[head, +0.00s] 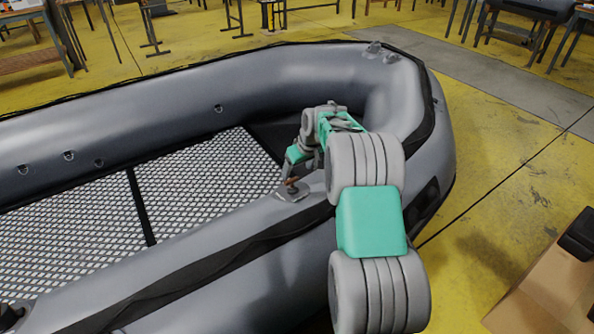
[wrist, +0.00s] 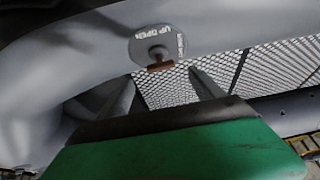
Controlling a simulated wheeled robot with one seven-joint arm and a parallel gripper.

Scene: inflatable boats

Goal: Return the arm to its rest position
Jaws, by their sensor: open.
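My gripper (head: 291,174) is over the near tube of a grey inflatable boat (head: 190,90), close to a round valve plate (head: 293,194) with a small brown part on it. In the wrist view, my gripper (wrist: 163,86) has its two fingers apart with nothing between them. The valve plate (wrist: 144,46), with white lettering, lies just beyond the fingertips, and its brown tab (wrist: 160,67) shows in front of the gap. I see no contact between fingers and valve. My arm (head: 370,220) reaches over the boat's tube from the lower right.
The boat's mesh floor (head: 70,225) lies inside the tubes. A cardboard box (head: 545,295) with a black object on it stands at the lower right. Tables (head: 35,60) stand along the back. The yellow floor (head: 500,190) right of the boat is clear.

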